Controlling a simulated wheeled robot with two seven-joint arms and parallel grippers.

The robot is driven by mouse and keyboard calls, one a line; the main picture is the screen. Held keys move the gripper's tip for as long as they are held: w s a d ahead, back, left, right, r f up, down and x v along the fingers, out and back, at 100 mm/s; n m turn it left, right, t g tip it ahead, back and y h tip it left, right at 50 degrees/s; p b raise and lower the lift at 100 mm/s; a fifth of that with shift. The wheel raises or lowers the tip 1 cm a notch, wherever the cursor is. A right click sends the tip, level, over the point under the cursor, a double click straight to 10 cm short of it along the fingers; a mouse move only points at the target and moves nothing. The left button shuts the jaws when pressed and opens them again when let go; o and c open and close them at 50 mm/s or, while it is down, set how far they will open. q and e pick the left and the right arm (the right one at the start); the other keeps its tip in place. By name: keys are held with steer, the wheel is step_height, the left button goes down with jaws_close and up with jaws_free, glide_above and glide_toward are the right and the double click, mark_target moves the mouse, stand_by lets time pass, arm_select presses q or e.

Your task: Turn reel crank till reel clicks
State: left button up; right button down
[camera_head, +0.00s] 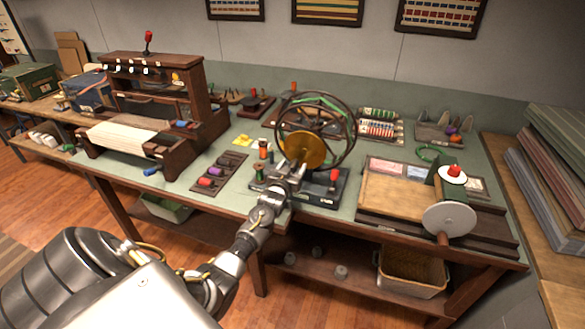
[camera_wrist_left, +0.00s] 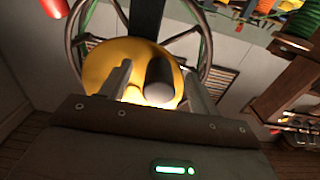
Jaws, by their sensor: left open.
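A reel with a dark spoked wheel and green strands (camera_head: 347,125) stands on a dark base at the middle of the bench. A gold disc (camera_head: 304,150) sits at its front, and shows close up in the left wrist view (camera_wrist_left: 104,65). A dark, rounded crank handle (camera_wrist_left: 160,80) sticks out from the disc toward my gripper. My left gripper (camera_head: 291,172) is at the front of the reel. Its two fingers (camera_wrist_left: 157,88) are open, one on each side of the handle; whether either touches it I cannot tell. My right gripper is not in view.
A red knob (camera_head: 335,175) stands on the base right of my gripper. Small spools (camera_head: 263,150) stand close on the left. A wooden loom (camera_head: 150,105) is farther left. A board with a white disc (camera_head: 449,220) is at the right. Racks of thread (camera_head: 378,128) stand behind.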

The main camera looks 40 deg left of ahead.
arm_select(q)
steer(key=shift+s+d+p, duration=0.15)
steer(key=shift+s+p, duration=0.25)
steer(key=shift+p, duration=0.1)
steer(key=p+v, duration=0.5)
steer(key=v, duration=0.3)
stand_by(0.4)
